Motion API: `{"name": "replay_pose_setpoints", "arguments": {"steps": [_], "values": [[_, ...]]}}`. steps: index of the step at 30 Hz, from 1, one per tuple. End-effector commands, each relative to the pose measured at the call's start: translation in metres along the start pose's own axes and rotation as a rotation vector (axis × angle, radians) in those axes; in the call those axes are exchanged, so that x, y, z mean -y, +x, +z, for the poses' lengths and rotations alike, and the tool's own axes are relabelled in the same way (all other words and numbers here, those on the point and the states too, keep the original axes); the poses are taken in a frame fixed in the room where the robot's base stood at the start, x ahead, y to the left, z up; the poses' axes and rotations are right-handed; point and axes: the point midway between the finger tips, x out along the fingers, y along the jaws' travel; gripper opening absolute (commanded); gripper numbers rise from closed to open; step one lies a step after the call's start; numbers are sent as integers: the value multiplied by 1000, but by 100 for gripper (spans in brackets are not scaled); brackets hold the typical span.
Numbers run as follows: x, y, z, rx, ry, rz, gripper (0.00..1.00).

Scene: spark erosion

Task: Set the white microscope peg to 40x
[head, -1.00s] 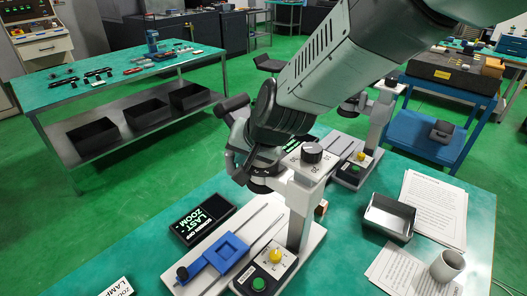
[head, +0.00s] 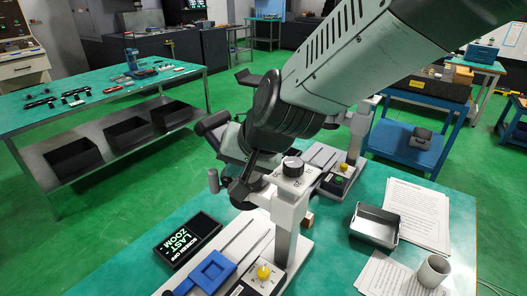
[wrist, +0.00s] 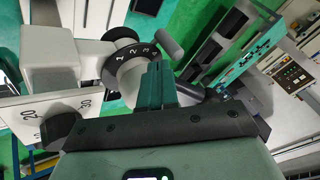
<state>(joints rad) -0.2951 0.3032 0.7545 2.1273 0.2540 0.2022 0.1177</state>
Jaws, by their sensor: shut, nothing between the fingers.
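The white microscope (head: 287,215) stands at the front of the green bench. A black knob (head: 292,165) with a white cap is on its head plate. In the wrist view the knob (wrist: 62,130) sits beside the printed marks 20 and 30; its setting is unclear. A grey cylindrical peg (head: 213,180) sticks out at the microscope's left. In the wrist view the peg (wrist: 168,42) is beside a black ring (wrist: 135,52) marked 1, 2, 3. My gripper (wrist: 155,70) is shut and empty, close to the ring and peg; contact is unclear. The arm mostly hides it in the head view.
A screen (head: 187,240) reads "SCREEN OFF LAST ZOOM". A blue slide holder (head: 211,271) and yellow knob (head: 263,272) are on the base. A metal tray (head: 375,226), papers (head: 416,212) and cup (head: 432,271) lie right. A second microscope (head: 358,125) stands behind.

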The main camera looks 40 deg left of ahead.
Motion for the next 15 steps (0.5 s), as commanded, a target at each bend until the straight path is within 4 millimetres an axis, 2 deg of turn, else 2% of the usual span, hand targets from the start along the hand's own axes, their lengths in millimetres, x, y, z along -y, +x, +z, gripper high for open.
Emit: {"name": "replay_pose_setpoints", "arguments": {"steps": [3,9,13,15], "values": [[0,-19,0,-4,1,3,0],[2,-36,2,-1,2,1,0],[5,-39,4,-1,2,-3,0],[10,-34,5,-14,8,-15,0]]}}
